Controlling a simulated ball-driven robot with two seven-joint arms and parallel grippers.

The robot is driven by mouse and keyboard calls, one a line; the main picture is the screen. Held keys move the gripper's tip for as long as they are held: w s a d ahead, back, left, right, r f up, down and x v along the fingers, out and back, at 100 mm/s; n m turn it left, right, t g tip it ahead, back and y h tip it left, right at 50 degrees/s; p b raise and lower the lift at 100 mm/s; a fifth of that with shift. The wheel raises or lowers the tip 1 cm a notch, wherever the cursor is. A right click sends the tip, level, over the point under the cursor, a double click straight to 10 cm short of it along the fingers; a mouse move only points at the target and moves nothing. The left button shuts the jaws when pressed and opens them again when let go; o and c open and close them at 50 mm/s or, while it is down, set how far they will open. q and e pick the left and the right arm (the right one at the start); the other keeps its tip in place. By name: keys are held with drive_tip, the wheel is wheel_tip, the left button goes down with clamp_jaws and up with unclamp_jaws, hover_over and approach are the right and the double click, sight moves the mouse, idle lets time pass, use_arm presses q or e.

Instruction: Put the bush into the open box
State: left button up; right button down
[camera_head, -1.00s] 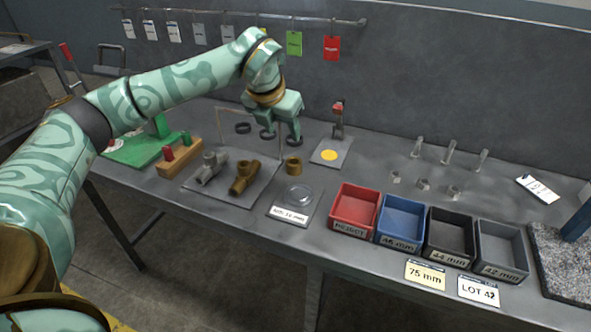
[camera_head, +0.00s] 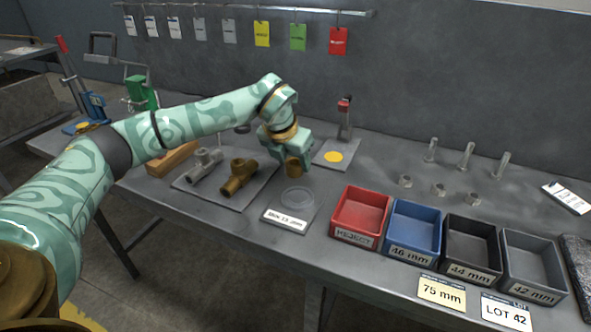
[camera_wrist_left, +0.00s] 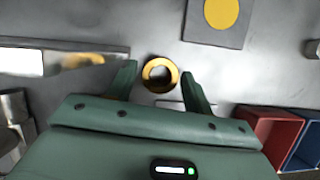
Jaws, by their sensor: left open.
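The bush, a short brass-coloured ring (camera_head: 294,170), stands on the bench behind a clear round dish. In the left wrist view the bush (camera_wrist_left: 149,75) appears from above with its dark bore showing. My left gripper (camera_wrist_left: 160,72) is open, with one finger on each side of the bush and a gap to each. In the head view the left gripper (camera_head: 290,163) hides part of the bush. Open-topped boxes stand in a row to the right: red REJECT (camera_head: 352,238), blue 46 mm (camera_head: 408,252), black 44 mm (camera_head: 470,272) and grey 42 mm (camera_head: 533,290). My right gripper is not in view.
A labelled plate with a clear dish (camera_head: 297,197) lies between the bush and the red box. Grey and brass tee fittings (camera_head: 239,177) lie on a mat at left. A stand with a yellow dot (camera_head: 334,156) is behind. Several small grey nuts and pins stand back right.

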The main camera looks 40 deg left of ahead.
use_arm(q)
drive_tip(key=c, duration=0.9)
drive_tip(key=shift+c, duration=0.2)
drive_tip(key=shift+r, duration=0.15)
